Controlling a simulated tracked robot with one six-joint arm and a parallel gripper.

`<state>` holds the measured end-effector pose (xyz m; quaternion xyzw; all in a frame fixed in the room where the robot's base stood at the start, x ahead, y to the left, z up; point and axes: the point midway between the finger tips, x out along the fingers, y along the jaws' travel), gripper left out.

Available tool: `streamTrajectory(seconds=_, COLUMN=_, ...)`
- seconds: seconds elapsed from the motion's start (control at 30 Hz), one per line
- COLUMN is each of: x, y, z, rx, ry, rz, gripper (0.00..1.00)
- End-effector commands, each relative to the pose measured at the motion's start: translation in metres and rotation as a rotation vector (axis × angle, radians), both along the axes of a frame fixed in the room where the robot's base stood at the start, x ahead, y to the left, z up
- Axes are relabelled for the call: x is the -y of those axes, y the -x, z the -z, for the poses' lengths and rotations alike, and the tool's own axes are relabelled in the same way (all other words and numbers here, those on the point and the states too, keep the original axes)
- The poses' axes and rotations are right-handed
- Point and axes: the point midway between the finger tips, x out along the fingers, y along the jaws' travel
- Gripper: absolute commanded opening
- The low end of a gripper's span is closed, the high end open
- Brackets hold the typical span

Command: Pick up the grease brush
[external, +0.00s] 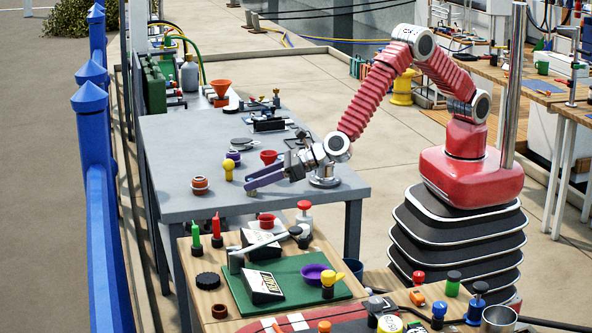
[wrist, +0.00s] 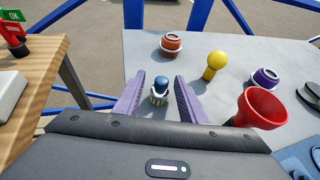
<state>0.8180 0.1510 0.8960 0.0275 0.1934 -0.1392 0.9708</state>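My gripper (wrist: 160,77) is open, with its two purple fingers apart. Between them in the wrist view is a small upright thing with a round blue top and a pale ribbed lower part, which looks like the grease brush (wrist: 160,90). A gap shows on both sides of it, so the fingers do not appear to grip it. In the external view my gripper (external: 249,182) is low over the front part of the grey table (external: 175,150). I cannot make out the brush there.
Near the gripper are an orange-brown pot (wrist: 171,44), a yellow ball-topped thing (wrist: 214,63), a purple pot (wrist: 265,79) and a red funnel-like cup (wrist: 261,108). A wooden bench (wrist: 50,75) stands at left. Blue railing (external: 90,130) runs beyond the table.

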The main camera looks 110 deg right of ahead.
Motion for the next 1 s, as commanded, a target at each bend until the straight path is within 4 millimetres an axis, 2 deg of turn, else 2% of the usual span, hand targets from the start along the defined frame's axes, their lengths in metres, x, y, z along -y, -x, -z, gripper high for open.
streamTrajectory(seconds=0.17, x=0.004, y=-0.008, z=0.003, rx=0.0, ry=0.0, rz=0.001, gripper=0.37)
streamTrajectory(seconds=0.53, x=0.016, y=-0.044, z=0.016, rx=-0.001, ry=-0.001, rz=0.0, gripper=0.37)
streamTrajectory(seconds=1.0, x=0.016, y=-0.046, z=0.017, rx=-0.001, ry=0.0, rz=0.0, gripper=0.37)
